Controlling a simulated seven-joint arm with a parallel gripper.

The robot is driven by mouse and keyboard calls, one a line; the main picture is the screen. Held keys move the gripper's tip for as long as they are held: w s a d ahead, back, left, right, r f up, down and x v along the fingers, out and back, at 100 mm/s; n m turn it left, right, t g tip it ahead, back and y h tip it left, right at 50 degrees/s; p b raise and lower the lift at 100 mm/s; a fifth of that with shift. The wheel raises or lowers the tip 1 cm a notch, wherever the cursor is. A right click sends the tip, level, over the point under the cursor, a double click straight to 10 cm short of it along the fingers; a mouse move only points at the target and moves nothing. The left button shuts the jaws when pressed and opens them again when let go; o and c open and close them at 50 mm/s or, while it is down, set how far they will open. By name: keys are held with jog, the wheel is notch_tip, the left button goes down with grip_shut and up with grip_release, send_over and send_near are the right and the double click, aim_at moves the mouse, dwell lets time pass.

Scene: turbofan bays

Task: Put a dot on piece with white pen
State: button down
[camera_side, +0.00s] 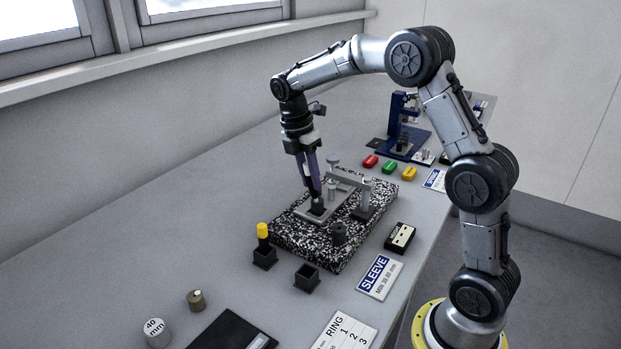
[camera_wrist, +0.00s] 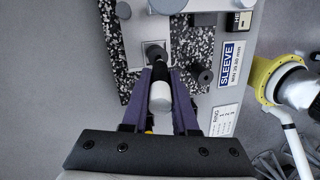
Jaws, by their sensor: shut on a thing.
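My gripper (camera_side: 315,190) points down over a grey metal plate on the speckled block. It is shut on the white pen (camera_wrist: 160,97), whose white body shows between the purple fingers in the wrist view. A small dark piece (camera_side: 318,208) sits on the plate just under the fingertips; it also shows beyond the pen in the wrist view (camera_wrist: 154,50). The fingers hide most of the pen in the side view. I cannot tell whether the pen tip touches the piece.
The speckled block (camera_side: 291,243) carries a metal clamp and a dark cylinder (camera_side: 339,233). A yellow-capped pen (camera_side: 263,231) stands in a black holder; an empty black holder (camera_side: 307,278) is beside it. A SLEEVE card (camera_side: 380,278) and a black gauge (camera_side: 400,238) lie to the right.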

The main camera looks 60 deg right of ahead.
jog(key=shift+s+d+v, duration=0.1)
jog(key=shift+s+v, duration=0.1)
jog(key=shift+v, duration=0.9)
jog(key=shift+s+d+v, duration=0.15)
jog(key=shift+s+v, duration=0.05)
jog(key=shift+v, duration=0.9)
jog(key=shift+s+d+v, duration=0.1)
jog(key=shift+s+v, duration=0.1)
jog(key=shift+v, duration=0.95)
